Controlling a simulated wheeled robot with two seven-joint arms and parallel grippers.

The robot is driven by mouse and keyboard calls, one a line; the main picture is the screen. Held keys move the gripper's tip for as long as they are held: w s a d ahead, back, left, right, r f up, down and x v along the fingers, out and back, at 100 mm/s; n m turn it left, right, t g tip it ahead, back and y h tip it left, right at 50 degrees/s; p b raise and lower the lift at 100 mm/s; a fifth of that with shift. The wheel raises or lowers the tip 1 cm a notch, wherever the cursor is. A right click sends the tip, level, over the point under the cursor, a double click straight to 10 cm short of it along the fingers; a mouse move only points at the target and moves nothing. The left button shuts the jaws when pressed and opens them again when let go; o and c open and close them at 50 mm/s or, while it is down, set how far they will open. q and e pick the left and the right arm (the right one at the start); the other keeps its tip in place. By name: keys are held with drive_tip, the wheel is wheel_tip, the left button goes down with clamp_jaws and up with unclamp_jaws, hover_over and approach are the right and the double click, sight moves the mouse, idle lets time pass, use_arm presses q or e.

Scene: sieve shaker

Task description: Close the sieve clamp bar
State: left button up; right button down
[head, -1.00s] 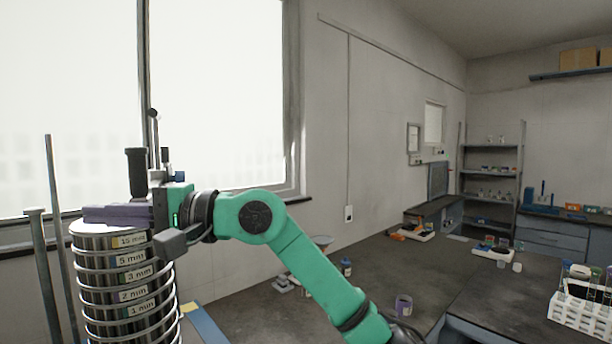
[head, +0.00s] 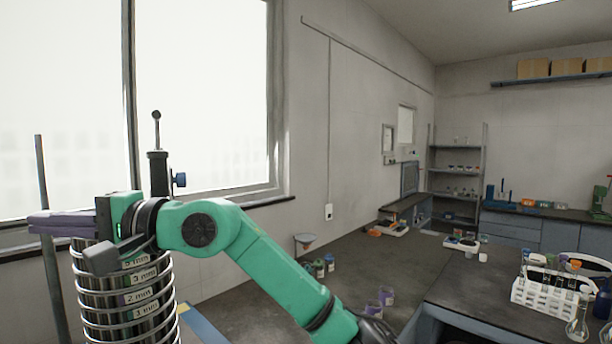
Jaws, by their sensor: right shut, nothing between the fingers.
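The sieve stack (head: 125,310) stands at the lower left, metal sieves with size labels inside several rings. My right gripper (head: 45,223) is over the top of the stack. Its purple fingers are together and point left, and nothing shows between them. The gripper and wrist hide the stack's top. Behind the wrist rises a dark upright post (head: 158,172) with a thin ball-topped rod (head: 157,130) and a blue knob (head: 180,180) at its side. I cannot clearly tell which part is the clamp bar; some of it may be hidden. My left gripper is out of view.
A thin upright rod (head: 40,165) stands left of the stack, partly behind the fingers. The window wall is close behind. To the right, the dark bench (head: 340,262) holds purple cups (head: 387,297) and small jars. A white tube rack (head: 545,300) is at far right.

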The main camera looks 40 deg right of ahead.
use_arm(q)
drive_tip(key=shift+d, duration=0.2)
use_arm(e)
drive_tip(key=shift+d, duration=0.25)
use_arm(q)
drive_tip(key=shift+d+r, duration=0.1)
use_arm(e)
drive_tip(key=shift+d, duration=0.15)
drive_tip(key=shift+s, duration=0.1)
